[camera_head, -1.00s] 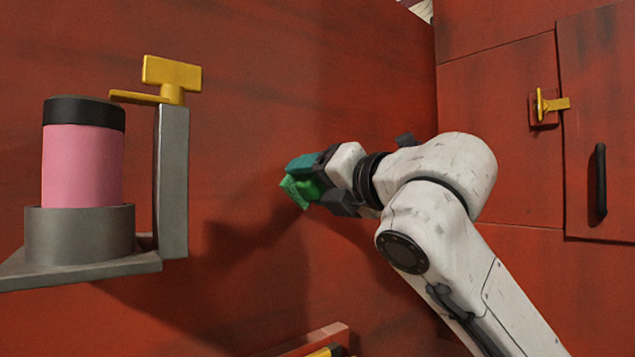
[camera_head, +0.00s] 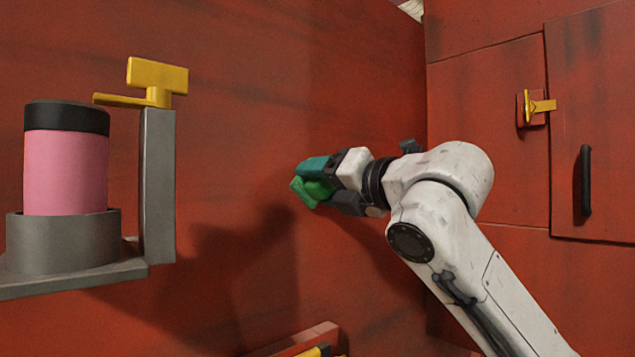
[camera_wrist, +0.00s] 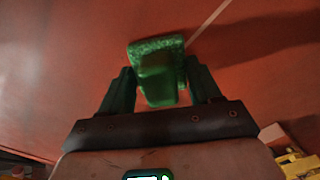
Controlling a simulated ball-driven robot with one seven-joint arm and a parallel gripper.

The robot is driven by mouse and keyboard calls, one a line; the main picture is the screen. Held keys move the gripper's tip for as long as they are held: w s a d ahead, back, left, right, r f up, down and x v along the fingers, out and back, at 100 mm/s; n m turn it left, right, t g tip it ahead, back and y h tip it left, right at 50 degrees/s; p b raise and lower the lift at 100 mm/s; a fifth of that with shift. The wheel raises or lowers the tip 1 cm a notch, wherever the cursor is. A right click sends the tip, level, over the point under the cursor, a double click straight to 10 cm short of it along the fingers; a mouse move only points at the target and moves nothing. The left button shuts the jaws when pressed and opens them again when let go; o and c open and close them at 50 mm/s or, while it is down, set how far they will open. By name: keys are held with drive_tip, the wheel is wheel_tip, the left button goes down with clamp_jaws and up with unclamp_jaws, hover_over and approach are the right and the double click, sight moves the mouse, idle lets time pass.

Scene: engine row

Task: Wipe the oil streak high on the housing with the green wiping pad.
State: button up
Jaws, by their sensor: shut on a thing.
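My gripper (camera_head: 318,182) is shut on the green wiping pad (camera_head: 304,193) and holds it up in front of the red wall (camera_head: 240,110). In the wrist view the pad (camera_wrist: 157,72) sits between the two green fingers, its flat face toward the red surface. I cannot tell whether the pad touches the wall. No oil streak can be clearly told from the dark smudges on the red paint. A thin pale line (camera_wrist: 208,22) runs on the red surface beside the pad in the wrist view.
A grey bracket (camera_head: 157,190) at the left holds a pink canister (camera_head: 66,170) with a black cap and carries a yellow handle (camera_head: 157,76). A red cabinet door at the right has a yellow latch (camera_head: 540,106) and a black handle (camera_head: 585,180). A ledge with yellow items (camera_head: 318,350) is below.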

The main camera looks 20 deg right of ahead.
sight(287, 184)
drive_tip(key=shift+s+a+b, duration=0.15)
drive_tip(key=shift+s+a, duration=0.1)
drive_tip(key=shift+a, duration=0.8)
drive_tip(key=shift+s+a+b, duration=0.15)
drive_tip(key=shift+s+a, duration=0.1)
drive_tip(key=shift+a, duration=0.8)
drive_tip(key=shift+s+f, duration=0.1)
drive_tip(key=shift+s, duration=0.45)
drive_tip(key=shift+d+b+v, duration=0.1)
drive_tip(key=shift+b+v, duration=0.15)
drive_tip(key=shift+v, duration=0.95)
drive_tip(key=shift+d+b+v, duration=0.15)
drive_tip(key=shift+b+v, duration=0.1)
drive_tip(key=shift+v, duration=1)
drive_tip(key=v, duration=0.3)
